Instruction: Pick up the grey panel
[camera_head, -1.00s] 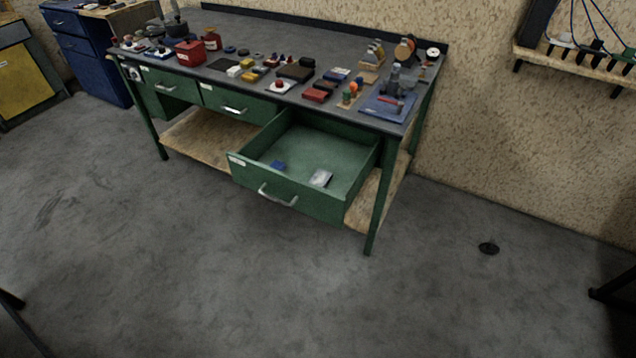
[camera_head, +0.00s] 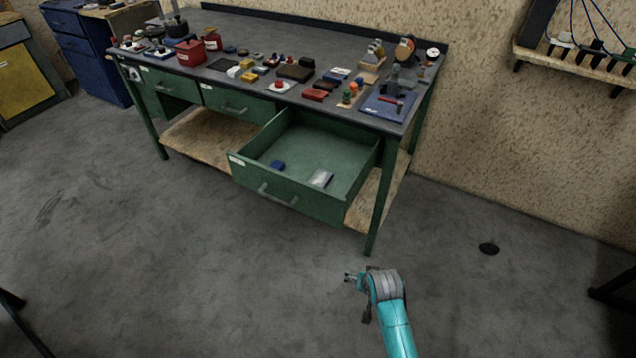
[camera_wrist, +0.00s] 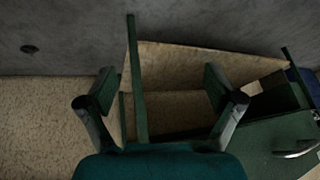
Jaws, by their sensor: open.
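A light grey flat piece (camera_head: 320,178), which looks like the grey panel, lies in the open green drawer (camera_head: 290,190) of the workbench, toward the drawer's right side. A small blue block (camera_head: 278,165) lies to its left in the same drawer. My gripper (camera_head: 347,278) is low in front of the bench, outside the drawer and apart from it. In the wrist view my gripper (camera_wrist: 160,80) has its two fingers wide apart with nothing between them. The drawer front (camera_wrist: 270,150) shows there at the lower right; the grey piece is not visible in that view.
The workbench top (camera_head: 290,30) carries many small parts, including a red box (camera_head: 190,52) and a blue board (camera_head: 388,104). A bench leg (camera_head: 375,205) stands right of the drawer. A wooden shelf (camera_head: 205,138) lies below. The floor in front is clear.

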